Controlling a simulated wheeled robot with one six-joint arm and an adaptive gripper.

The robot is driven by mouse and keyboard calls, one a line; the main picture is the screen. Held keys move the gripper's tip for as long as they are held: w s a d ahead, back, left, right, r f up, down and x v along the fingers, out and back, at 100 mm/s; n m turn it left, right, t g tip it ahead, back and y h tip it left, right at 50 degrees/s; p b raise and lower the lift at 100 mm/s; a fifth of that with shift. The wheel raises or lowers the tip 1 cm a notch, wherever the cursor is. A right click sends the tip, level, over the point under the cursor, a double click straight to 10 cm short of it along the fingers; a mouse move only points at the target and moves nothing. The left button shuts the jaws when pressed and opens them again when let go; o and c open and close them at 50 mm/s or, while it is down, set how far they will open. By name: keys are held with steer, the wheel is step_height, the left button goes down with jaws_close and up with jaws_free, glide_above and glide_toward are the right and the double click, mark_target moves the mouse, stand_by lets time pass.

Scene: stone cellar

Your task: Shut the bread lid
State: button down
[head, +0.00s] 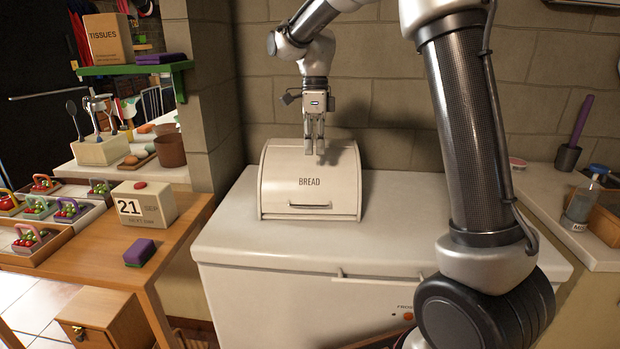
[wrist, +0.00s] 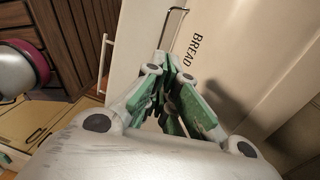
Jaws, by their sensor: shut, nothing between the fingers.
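The bread box (head: 311,183) is a cream box marked BREAD, standing on the white chest freezer's top. Its lid (head: 290,193) shows as a smooth curved front that reaches down to the base, with a dark bar handle (head: 309,205) low on it; it looks closed. My gripper (head: 314,152) points down at the upper part of the lid, fingers together and empty. In the wrist view the shut fingers (wrist: 178,70) lie in front of the lid (wrist: 225,45), near the lettering and the handle (wrist: 172,28). I cannot tell whether they touch it.
The freezer top (head: 400,215) is clear around the box. A wooden table (head: 170,245) at left holds a calendar block (head: 143,208) and a purple-and-green sponge (head: 139,253). A counter with a soap bottle (head: 580,203) stands at right. A stone wall is close behind the box.

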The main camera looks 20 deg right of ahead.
mark_target(314, 195)
step_height(314, 195, down, 14)
steer(key=s, duration=0.1)
steer(key=shift+s+a+r, duration=0.2)
steer(key=shift+r, duration=0.05)
steer(key=shift+f, duration=0.1)
steer(key=shift+s+a+f, duration=0.1)
steer(key=shift+s+f, duration=0.2)
steer(key=shift+f, duration=0.35)
steer(key=shift+s+a+f, duration=0.1)
steer(key=shift+s+f, duration=0.2)
steer(key=shift+f, duration=0.3)
